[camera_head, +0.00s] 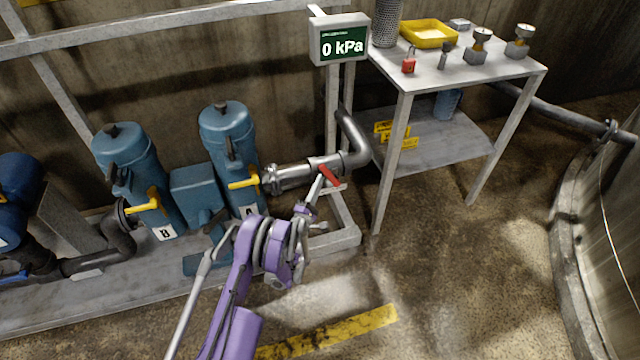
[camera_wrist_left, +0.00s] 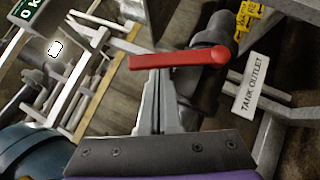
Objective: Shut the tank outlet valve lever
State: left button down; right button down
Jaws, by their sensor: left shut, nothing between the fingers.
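The red tank outlet valve lever (camera_head: 330,176) sits on the grey metal pipe (camera_head: 296,177) below the pressure display. It slants down to the right, at an angle to the pipe. In the left wrist view the lever (camera_wrist_left: 175,61) lies nearly level, with its round pivot end at the right. A white "TANK OUTLET" label (camera_wrist_left: 255,84) is beside it. My left gripper (camera_head: 319,181) is right at the lever, and in the left wrist view its fingers (camera_wrist_left: 156,80) are together, with tips at the lever's underside. Whether they touch it I cannot tell. My right gripper is out of view.
The display (camera_head: 341,46) reads 0 kPa. Blue filter housings with yellow handles (camera_head: 243,183) stand left of the lever. A metal table (camera_head: 455,72) with small parts stands behind right. The floor at right (camera_head: 470,270) is clear up to a curved wall.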

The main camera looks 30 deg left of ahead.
aim_at(329, 174)
pick_arm(q)
jog(key=shift+r, duration=0.1)
dwell(0.3)
jog(key=shift+w+d+r+m+g, duration=0.1)
jog(key=shift+r+m+g, duration=0.1)
jog(key=shift+m+g, duration=0.15)
jog(key=shift+w+r+m, duration=0.1)
jog(key=shift+r+m, duration=0.05)
jog(key=shift+m, duration=0.1)
jog(key=shift+w+d+r+m+g+h+p, duration=0.4)
jog(key=shift+r+m+g+h, duration=0.15)
jog(key=shift+m, duration=0.25)
jog(key=shift+w+d+r+b, duration=0.35)
jog(key=shift+w+d+r, duration=0.2)
jog(key=shift+w+d, duration=0.25)
jog(key=shift+a, duration=0.1)
